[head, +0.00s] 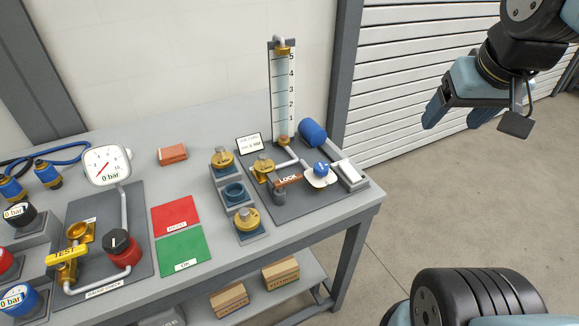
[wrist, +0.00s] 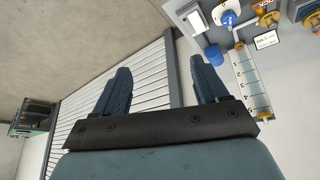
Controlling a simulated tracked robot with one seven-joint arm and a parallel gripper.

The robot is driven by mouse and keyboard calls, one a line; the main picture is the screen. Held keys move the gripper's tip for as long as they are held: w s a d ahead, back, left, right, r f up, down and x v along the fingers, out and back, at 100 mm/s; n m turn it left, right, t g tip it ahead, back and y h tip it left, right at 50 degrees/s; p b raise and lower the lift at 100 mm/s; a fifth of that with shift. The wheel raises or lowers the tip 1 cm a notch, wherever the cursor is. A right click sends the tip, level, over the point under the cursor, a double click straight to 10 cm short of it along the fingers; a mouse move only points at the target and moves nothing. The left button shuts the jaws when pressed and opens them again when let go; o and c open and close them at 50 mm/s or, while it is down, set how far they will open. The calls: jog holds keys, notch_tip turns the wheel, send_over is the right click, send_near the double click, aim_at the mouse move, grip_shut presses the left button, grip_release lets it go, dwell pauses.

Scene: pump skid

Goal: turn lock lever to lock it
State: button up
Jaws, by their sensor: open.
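The lock lever (head: 288,181) is an orange-brown bar with white "LOCK" lettering, on the grey plate at the right end of the bench. It sits between a brass valve and a blue-topped knob, above a dark cylindrical post. In the wrist view an orange piece of it (wrist: 262,3) shows at the top edge, mostly cut off. My gripper (head: 465,114) is open and empty, high to the right of the bench and well apart from the lever. Its two blue fingers (wrist: 162,88) also show spread apart in the wrist view.
A tall graduated sight tube (head: 284,95) and a blue cylinder (head: 312,132) stand behind the lever. A white-flanged blue knob (head: 320,170) is close on its right. Brass-knobbed blocks (head: 246,220) stand on its left. Open floor lies right of the bench (head: 372,196).

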jog(key=w+a+n, duration=0.1)
jog(key=a+n, duration=0.1)
jog(key=w+a+n+g, duration=0.1)
jog(key=w+a+n, duration=0.1)
jog(key=w+a+f+n+g, duration=0.1)
jog(key=w+a+n, duration=0.1)
jog(key=shift+a+f+n, duration=0.1)
jog(key=shift+a+n, duration=0.2)
jog(key=c, duration=0.5)
jog(key=n+g+h, duration=0.1)
jog(key=n+h, duration=0.3)
jog(key=n, duration=1.3)
send_over(288, 178)
jog(key=s+a, duration=0.3)
jog(key=a, duration=0.2)
notch_tip(288, 178, down, 9)
jog(key=x, duration=1.4)
jog(key=shift+s+a, duration=0.15)
grip_shut()
